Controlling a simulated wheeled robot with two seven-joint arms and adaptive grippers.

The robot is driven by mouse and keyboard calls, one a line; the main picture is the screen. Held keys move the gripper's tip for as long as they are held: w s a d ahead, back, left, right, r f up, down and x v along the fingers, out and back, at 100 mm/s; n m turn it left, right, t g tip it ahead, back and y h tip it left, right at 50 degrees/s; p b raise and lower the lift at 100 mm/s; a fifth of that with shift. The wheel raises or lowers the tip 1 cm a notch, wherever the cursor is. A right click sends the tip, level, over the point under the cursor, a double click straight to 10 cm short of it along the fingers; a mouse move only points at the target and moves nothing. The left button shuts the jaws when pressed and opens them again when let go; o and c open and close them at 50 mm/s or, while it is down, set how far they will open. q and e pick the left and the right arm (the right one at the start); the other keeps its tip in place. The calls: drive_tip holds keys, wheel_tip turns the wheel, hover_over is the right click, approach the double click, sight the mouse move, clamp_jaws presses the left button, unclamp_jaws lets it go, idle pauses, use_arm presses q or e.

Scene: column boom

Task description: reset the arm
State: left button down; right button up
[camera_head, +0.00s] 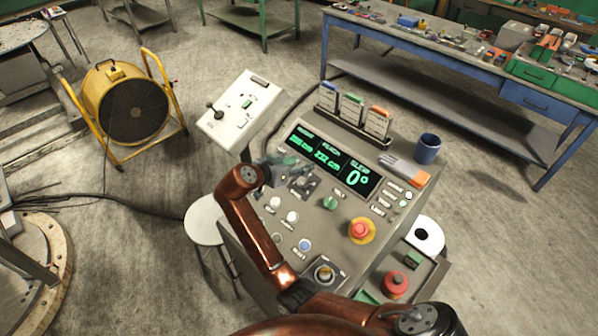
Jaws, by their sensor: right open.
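The grey control console (268,232) stands in the middle, tilted. Its dark display (356,178) shows green readings, with a large 0° at its right end. A red mushroom button on a yellow ring (361,229) sits on the lower right of the panel. A green button (330,203), a blue button (305,245), several white knobs and a rotary switch (324,273) are also on it. My right gripper (298,174) is open over the panel's upper left, just below the display, and partly covers the controls there. I cannot tell whether it touches them. My left gripper is out of view.
A white panel with a joystick (238,112) stands left of the console. Cards (351,107), a blue mug (428,148) and a glove (399,170) lie along the top. A stool (204,219) and yellow fan (122,100) stand left.

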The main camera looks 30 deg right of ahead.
drive_tip(key=shift+r, duration=0.25)
drive_tip(key=shift+r, duration=0.1)
